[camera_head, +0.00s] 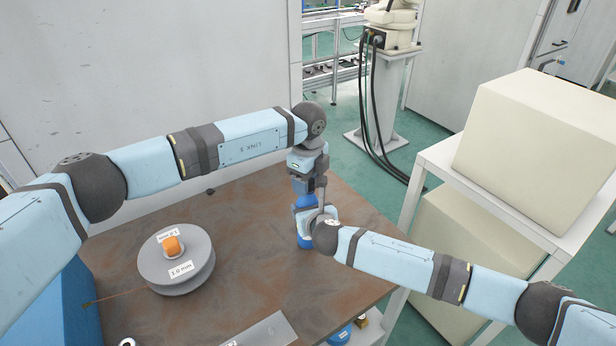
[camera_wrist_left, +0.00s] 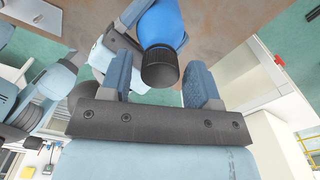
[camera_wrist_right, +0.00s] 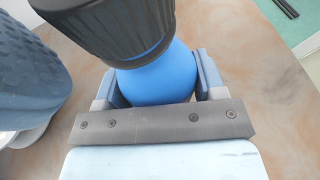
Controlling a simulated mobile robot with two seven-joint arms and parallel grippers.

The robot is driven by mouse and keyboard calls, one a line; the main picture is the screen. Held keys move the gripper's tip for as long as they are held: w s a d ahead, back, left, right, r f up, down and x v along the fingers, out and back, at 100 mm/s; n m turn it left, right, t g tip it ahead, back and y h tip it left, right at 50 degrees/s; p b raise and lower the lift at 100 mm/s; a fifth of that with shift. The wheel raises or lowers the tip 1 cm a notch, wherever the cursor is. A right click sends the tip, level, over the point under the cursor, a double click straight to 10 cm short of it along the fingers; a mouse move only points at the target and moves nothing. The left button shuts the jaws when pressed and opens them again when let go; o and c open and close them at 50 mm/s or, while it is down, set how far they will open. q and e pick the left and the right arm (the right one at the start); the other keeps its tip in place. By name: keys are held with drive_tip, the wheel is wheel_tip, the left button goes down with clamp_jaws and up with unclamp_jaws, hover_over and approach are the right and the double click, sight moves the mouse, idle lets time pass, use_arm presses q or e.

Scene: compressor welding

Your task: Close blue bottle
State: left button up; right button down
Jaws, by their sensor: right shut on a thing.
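The blue bottle (camera_head: 305,241) stands on the brown table, partly hidden by my arms in the head view. Its round blue body (camera_wrist_right: 160,80) shows in the right wrist view, with my right gripper (camera_wrist_right: 157,84) shut on it, one finger on each side. A black ribbed cap (camera_wrist_right: 115,25) sits on top of the bottle. My left gripper (camera_head: 307,200) is above the bottle, pointing down. In the left wrist view the cap (camera_wrist_left: 160,68) lies between the left fingers (camera_wrist_left: 158,75), with a gap on both sides, so that gripper is open.
A grey wire spool (camera_head: 176,262) with an orange centre stands on the table (camera_head: 240,225) to the left. A metal plate (camera_head: 265,332) lies at the front. A white shelf with large cream boxes (camera_head: 540,140) stands to the right. A blue container (camera_head: 340,335) is below the table edge.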

use_arm(q)
drive_tip(key=c, duration=0.8)
drive_tip(key=m, duration=0.6)
drive_tip(key=o, duration=1)
drive_tip(key=shift+r, duration=2.25)
drive_tip(key=shift+c, duration=0.5)
